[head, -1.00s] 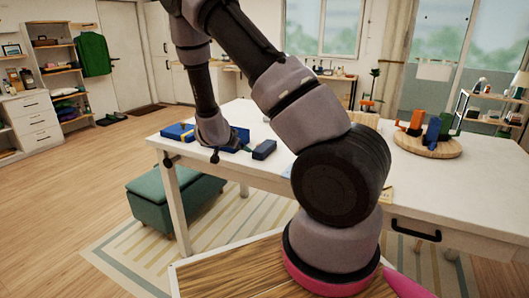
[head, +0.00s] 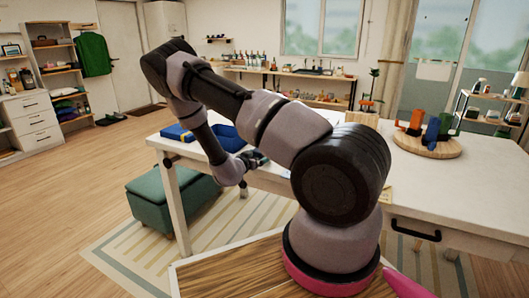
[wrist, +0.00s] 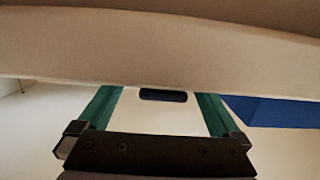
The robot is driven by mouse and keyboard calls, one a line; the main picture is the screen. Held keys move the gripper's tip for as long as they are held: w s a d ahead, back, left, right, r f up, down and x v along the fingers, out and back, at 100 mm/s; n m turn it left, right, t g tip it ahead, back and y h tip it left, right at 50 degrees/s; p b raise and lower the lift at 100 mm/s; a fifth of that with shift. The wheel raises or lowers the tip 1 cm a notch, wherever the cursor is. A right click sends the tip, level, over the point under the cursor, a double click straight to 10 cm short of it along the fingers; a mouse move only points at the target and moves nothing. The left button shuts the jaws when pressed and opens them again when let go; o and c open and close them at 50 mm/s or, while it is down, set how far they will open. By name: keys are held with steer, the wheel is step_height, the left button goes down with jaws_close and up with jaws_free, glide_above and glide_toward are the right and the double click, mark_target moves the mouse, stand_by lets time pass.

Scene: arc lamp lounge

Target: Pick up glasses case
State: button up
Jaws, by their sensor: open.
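A small dark case (wrist: 163,95), which looks like the glasses case, shows in the wrist view between and beyond my fingers. My gripper (wrist: 159,91) has its two green fingers spread wide, with pale surface visible between them. The fingers do not visibly touch the case. In the head view my gripper (head: 258,159) is low at the near edge of the white table (head: 330,178). There my gripper and arm largely hide the case, and I cannot tell its exact gap from the fingers.
A blue item (head: 226,135) lies on the table behind my wrist, and a flat blue item (head: 178,132) lies farther left. A round wooden board (head: 428,147) with orange, blue and green things stands at right. A green ottoman (head: 172,200) is below the table's left end.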

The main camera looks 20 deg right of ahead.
steer(key=x, duration=0.4)
steer(key=shift+w+d+r, duration=0.1)
steer(key=shift+w+d, duration=0.05)
steer(key=shift+w, duration=0.35)
steer(key=c, duration=1.5)
steer(key=shift+o, duration=0.2)
steer(key=shift+r, duration=0.1)
